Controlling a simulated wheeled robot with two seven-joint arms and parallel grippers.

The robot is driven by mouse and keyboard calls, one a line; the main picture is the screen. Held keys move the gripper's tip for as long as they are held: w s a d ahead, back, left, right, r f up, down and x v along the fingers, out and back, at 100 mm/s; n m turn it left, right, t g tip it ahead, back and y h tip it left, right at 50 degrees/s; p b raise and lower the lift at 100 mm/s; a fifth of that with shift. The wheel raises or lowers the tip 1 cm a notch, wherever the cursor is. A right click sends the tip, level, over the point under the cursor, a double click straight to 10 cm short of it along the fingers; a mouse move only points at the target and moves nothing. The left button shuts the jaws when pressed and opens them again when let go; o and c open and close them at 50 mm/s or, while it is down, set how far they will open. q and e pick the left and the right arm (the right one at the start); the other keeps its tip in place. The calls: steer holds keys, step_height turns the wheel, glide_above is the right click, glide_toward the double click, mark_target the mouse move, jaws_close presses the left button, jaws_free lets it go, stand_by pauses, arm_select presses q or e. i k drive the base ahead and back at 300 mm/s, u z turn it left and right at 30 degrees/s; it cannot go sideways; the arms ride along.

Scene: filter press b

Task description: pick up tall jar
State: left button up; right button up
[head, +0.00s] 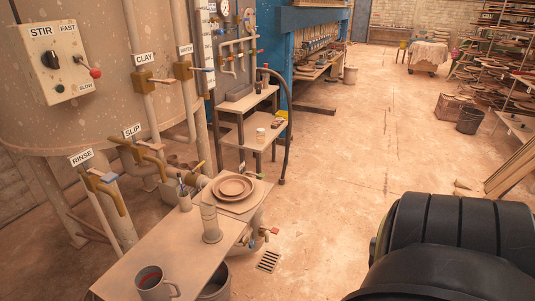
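A tall, narrow, pale jar (211,222) stands upright on the low wooden bench (165,258) in the lower left of the head view. It stands just in front of a board with stacked brown plates (234,187). Neither of my grippers shows in the head view, and nothing is seen touching the jar. A large black ribbed part, which looks like one of my own arm links, fills the lower right corner, with no fingers visible.
A mug (155,283) stands at the bench's near end, and a cup with tools (184,199) stands left of the jar. A bucket (216,283) is below the bench. Labelled pipes and valves (105,183) rise behind it. The floor (330,190) to the right is mostly clear.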

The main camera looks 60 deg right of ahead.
mark_target(212, 234)
steer(key=u, duration=1.3)
steer(key=k, duration=0.2)
steer(key=z, duration=2.45)
steer(key=i, duration=0.4)
steer(key=z, duration=1.05)
steer(key=i, duration=0.65)
steer(key=u, duration=2.4)
